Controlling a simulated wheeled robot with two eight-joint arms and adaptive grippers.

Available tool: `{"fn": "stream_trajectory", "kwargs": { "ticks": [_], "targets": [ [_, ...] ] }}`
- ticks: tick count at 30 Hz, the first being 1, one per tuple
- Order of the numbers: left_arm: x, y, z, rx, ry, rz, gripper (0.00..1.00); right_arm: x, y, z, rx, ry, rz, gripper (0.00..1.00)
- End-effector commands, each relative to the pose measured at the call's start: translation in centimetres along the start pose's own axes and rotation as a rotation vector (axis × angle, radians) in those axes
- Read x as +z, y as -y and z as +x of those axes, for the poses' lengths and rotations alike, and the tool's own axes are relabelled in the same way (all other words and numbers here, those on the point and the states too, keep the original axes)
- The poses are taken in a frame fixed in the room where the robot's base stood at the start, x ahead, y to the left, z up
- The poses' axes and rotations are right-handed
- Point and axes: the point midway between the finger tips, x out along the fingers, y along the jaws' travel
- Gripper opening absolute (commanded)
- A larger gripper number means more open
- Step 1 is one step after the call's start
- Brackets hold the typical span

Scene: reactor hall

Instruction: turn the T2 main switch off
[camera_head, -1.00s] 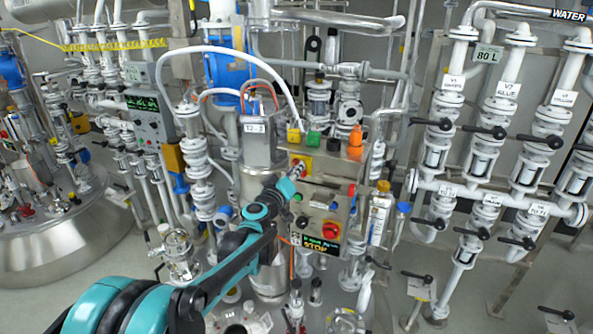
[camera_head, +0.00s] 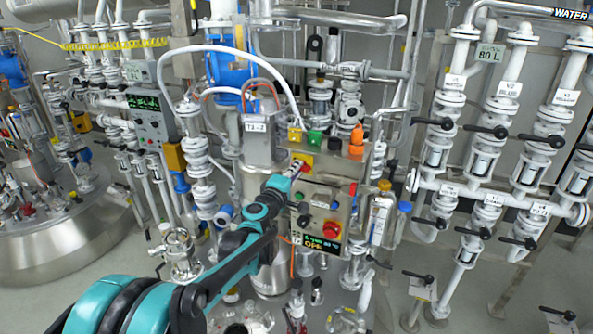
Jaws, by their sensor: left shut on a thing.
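The main switch (camera_head: 304,158), red on a yellow plate, is at the box's upper left and is partly hidden by my gripper. My left gripper (camera_head: 298,168) comes up from the lower left and is shut on the switch handle. The handle's exact angle is hidden. The box's small display (camera_head: 322,243) is lit with green and yellow text. My right gripper is out of view.
A red knob (camera_head: 331,230) sits lower on the box. Green, yellow and orange connectors (camera_head: 315,139) line its top. The WATER valve rack (camera_head: 480,155) stands at the right. Glassware and small valves crowd the area below the box.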

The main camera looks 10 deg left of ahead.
Motion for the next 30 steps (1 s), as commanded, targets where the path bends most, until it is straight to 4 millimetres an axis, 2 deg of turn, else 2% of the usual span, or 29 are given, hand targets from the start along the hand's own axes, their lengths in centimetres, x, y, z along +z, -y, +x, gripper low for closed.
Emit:
{"fn": "stream_trajectory", "kwargs": {
  "ticks": [9, 23, 24, 26, 30],
  "targets": [
    [0.00, 0.13, -0.03, 0.000, 0.000, -0.089, 0.00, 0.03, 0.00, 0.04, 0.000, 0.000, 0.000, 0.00],
    [0.01, 0.15, -0.04, 0.000, 0.000, -0.100, 0.00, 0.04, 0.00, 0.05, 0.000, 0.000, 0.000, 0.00],
    [0.02, 0.15, -0.05, 0.000, 0.000, -0.100, 0.19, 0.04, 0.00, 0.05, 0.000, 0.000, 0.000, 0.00],
    [0.02, 0.14, -0.04, 0.000, 0.000, -0.099, 0.32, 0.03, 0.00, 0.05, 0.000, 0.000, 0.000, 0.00],
    [0.01, 0.11, -0.03, 0.000, 0.000, -0.099, 0.32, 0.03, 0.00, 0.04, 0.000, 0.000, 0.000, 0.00]
  ]
}}
